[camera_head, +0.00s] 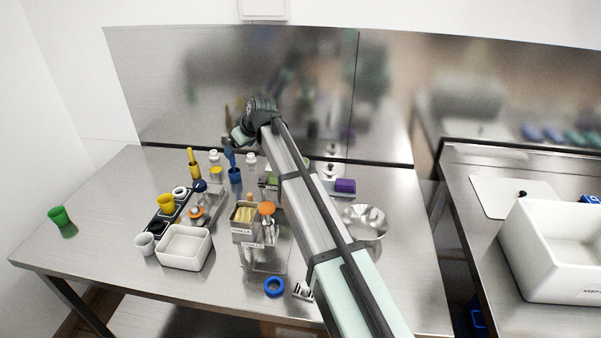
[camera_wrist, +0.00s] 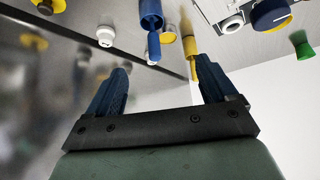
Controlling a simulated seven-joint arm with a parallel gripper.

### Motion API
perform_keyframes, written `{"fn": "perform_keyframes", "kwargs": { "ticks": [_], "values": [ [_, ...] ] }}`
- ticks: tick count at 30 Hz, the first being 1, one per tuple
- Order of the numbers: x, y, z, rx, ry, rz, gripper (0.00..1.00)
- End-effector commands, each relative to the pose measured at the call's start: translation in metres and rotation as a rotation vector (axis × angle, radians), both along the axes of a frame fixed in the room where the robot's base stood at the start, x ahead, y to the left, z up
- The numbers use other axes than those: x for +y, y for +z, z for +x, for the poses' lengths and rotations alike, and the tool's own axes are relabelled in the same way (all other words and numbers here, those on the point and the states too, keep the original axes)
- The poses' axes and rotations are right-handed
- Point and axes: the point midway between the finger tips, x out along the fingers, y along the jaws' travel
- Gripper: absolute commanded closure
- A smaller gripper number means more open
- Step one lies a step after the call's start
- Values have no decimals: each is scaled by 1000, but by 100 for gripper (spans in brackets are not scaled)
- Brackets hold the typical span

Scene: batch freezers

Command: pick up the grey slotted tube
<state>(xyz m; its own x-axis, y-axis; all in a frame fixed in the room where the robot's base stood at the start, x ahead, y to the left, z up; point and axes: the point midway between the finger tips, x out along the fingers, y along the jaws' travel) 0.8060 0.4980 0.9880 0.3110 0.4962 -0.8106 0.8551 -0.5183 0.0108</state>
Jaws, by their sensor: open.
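A small grey piece with dark slots (camera_head: 303,291) lies at the table's front edge, partly hidden behind my arm; it may be the grey slotted tube, but it is too small to be sure. My gripper (camera_head: 240,139) is high over the back of the table, far from that piece. In the wrist view my gripper (camera_wrist: 162,70) has its two blue fingers spread, with nothing held between them. No grey slotted tube can be made out in the wrist view. My arm hides part of the table's middle.
A blue holder (camera_head: 236,176) and a yellow tool (camera_head: 193,163) stand at the back. The table's left front is clear beside a green cup (camera_head: 60,216).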

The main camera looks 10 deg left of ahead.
Motion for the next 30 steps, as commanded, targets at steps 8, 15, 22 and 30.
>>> {"fn": "perform_keyframes", "kwargs": {
  "ticks": [8,15,22,30],
  "values": [
    [-141,22,45,110,-94,-134,15],
    [-204,14,48,179,-96,-245,15],
    [-210,-4,50,193,-91,-266,15],
    [-199,-48,58,192,-90,-266,15]
  ]
}}
